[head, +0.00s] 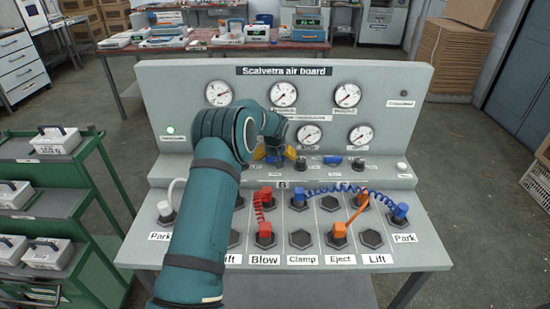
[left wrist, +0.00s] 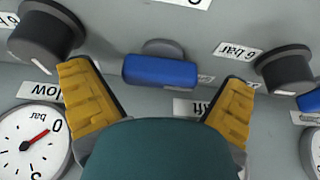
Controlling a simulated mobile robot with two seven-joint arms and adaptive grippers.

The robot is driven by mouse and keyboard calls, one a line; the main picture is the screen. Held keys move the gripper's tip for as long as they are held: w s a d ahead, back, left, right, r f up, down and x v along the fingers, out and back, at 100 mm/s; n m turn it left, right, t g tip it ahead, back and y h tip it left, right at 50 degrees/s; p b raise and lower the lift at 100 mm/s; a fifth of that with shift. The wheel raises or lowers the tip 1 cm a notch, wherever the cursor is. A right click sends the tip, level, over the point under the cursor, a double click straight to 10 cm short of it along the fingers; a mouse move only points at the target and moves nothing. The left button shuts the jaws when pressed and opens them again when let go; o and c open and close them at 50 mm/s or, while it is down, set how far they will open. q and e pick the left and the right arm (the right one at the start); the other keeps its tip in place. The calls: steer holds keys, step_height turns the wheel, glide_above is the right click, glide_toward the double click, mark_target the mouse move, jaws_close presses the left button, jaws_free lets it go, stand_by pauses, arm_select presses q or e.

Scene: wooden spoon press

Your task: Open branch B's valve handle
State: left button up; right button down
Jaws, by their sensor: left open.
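My left gripper (head: 275,154) is at the lower middle of the air board, its yellow fingers open and apart. In the left wrist view, a blue valve handle (left wrist: 160,71) lies crosswise in the gap between the open fingers of my left gripper (left wrist: 157,82), with clear space on both sides. The handle's branch letter is not readable. A second blue handle (head: 333,160) sits further right on the board; a blue part also shows at the right edge of the left wrist view (left wrist: 311,100). My arm hides part of the board. My right gripper is not in view.
Dark knobs (left wrist: 45,35) (left wrist: 285,70) stand close outside both fingers. Several gauges (head: 284,94) are above. Below, the sloped panel carries hex ports (head: 301,239), a red coiled hose (head: 258,205), a blue coiled hose (head: 345,188) and an orange hose (head: 355,215).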

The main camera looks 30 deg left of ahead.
arm_select(q)
steer(key=c, duration=1.1)
steer(key=shift+c, duration=0.2)
